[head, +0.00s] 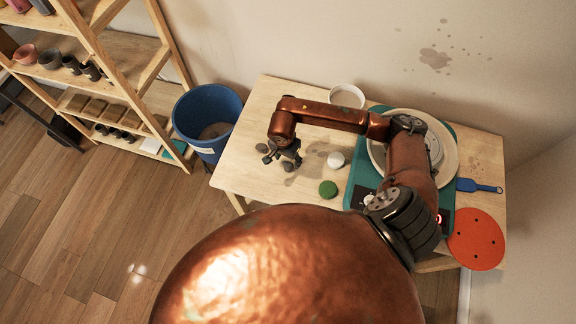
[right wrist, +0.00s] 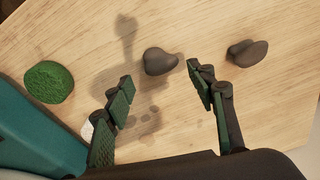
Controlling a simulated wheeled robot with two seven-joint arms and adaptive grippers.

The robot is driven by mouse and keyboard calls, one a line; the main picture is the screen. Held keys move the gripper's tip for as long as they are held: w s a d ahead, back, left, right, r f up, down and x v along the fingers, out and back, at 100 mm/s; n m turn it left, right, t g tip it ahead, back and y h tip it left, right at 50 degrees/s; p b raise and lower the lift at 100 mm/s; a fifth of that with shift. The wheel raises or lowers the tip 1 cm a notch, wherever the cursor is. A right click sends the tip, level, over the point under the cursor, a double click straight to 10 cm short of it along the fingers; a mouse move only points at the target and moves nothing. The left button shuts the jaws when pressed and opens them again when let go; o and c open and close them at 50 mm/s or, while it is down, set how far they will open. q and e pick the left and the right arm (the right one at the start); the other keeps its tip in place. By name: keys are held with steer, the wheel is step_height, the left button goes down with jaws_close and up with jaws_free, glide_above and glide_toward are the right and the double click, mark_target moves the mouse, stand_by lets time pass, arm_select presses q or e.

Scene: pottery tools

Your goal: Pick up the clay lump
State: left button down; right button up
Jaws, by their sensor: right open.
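Two grey-brown lumps lie on the wooden table; I cannot tell for sure which is the clay lump. One lump (head: 287,166) lies right by my right gripper (head: 281,157); the other lump (head: 261,147) lies to its left. In the right wrist view, the nearer lump (right wrist: 158,61) lies just ahead of the gap between the open fingertips (right wrist: 161,80), apart from both. The second lump (right wrist: 247,52) lies outside the right-hand finger. My right gripper is open and empty above the table. My left gripper is not in view.
A green round sponge (head: 328,188) and a small white object (head: 335,160) lie right of the gripper. A teal pottery wheel (head: 358,180), white bowl (head: 347,96), blue tool (head: 478,186) and orange disc (head: 476,239) are farther right. A blue bin (head: 206,118) stands left.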

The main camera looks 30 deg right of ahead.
mark_target(287, 164)
step_height(287, 164, down, 5)
steer(key=shift+w+r, duration=0.1)
steer(key=shift+r, duration=0.05)
steer(key=shift+c, duration=0.7)
steer(key=c, duration=1.1)
steer(key=shift+o, duration=0.2)
steer(key=shift+r, duration=0.55)
step_height(287, 164, up, 2)
steer(key=shift+a+r, duration=0.1)
steer(key=shift+r, duration=0.15)
steer(key=s+a+r, duration=0.9)
steer(key=s, duration=0.1)
steer(key=shift+s+a+r, duration=0.15)
steer(key=shift+a+r, duration=0.05)
